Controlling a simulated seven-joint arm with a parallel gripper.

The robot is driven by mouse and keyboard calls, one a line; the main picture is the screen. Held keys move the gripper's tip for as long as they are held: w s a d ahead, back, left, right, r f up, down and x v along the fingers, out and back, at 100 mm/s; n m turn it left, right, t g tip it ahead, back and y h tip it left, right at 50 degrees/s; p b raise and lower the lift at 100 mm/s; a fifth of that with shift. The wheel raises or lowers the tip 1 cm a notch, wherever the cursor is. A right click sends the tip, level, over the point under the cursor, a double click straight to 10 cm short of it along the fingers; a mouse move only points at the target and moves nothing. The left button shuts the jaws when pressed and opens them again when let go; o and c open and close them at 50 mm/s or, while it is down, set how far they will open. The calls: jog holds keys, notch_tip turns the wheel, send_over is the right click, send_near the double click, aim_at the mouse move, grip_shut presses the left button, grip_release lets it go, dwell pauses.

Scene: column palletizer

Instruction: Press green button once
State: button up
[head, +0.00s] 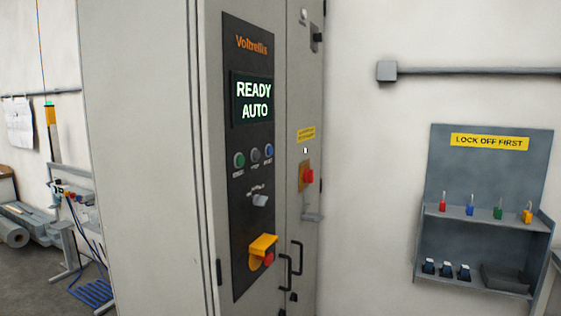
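The green button (239,160) is a small round button on the dark control panel (238,205) of a tall grey cabinet. A display (253,99) above the row reads "READY AUTO". The small labels under the buttons are too blurred to read surely. My gripper is not in view, and nothing covers the green button.
Below the row are a grey selector knob (260,200) and a red emergency button (268,258) under a yellow shroud (262,244). A red switch (308,176) and door handles (297,257) project at the right. A lockout shelf (483,225) hangs on the right wall.

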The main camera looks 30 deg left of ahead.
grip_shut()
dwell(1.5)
